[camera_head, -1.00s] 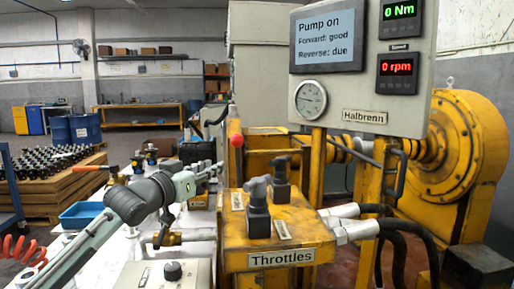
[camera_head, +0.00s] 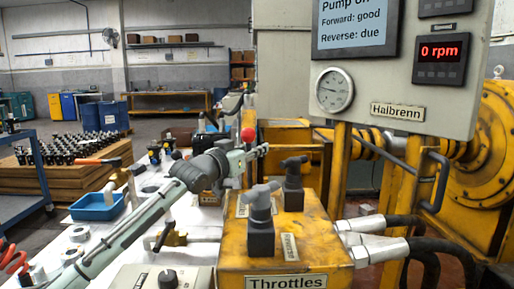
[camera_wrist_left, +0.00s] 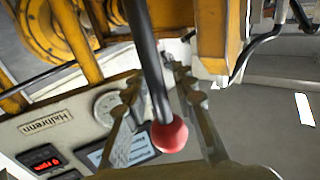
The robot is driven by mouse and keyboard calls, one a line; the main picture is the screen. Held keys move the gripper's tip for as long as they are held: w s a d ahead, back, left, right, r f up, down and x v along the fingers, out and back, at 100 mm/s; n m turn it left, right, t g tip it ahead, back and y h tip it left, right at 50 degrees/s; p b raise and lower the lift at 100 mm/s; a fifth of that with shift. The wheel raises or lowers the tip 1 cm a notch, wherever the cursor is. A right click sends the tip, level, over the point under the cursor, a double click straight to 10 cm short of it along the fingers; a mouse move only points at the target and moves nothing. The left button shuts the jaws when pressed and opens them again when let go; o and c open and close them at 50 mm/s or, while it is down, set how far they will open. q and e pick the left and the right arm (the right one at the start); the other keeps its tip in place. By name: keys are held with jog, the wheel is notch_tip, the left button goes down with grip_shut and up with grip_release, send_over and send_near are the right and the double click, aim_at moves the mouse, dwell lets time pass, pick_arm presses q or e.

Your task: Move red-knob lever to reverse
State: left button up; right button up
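The red knob (camera_head: 248,134) of the lever stands behind the throttle block, just above my left gripper (camera_head: 258,152). In the left wrist view the red knob (camera_wrist_left: 169,135) is large, on the end of a dark lever rod (camera_wrist_left: 146,55). The left gripper's fingers (camera_wrist_left: 157,74) lie on either side of the rod and knob, with a gap between them, so it is open. I cannot tell whether a finger touches the rod. The lever's base is hidden in the head view. My right gripper is in neither view.
A yellow throttle block (camera_head: 285,245) with two grey-handled valves stands in front. A panel (camera_head: 450,110) with a pump screen (camera_head: 355,30), gauge (camera_head: 334,90) and 0 rpm display hangs at right. A blue tray (camera_head: 97,207) lies on the white bench at left.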

pick_arm(q)
jog(key=shift+w+d, duration=0.3)
jog(key=shift+w, duration=0.1)
jog(key=shift+c, duration=0.4)
grip_shut()
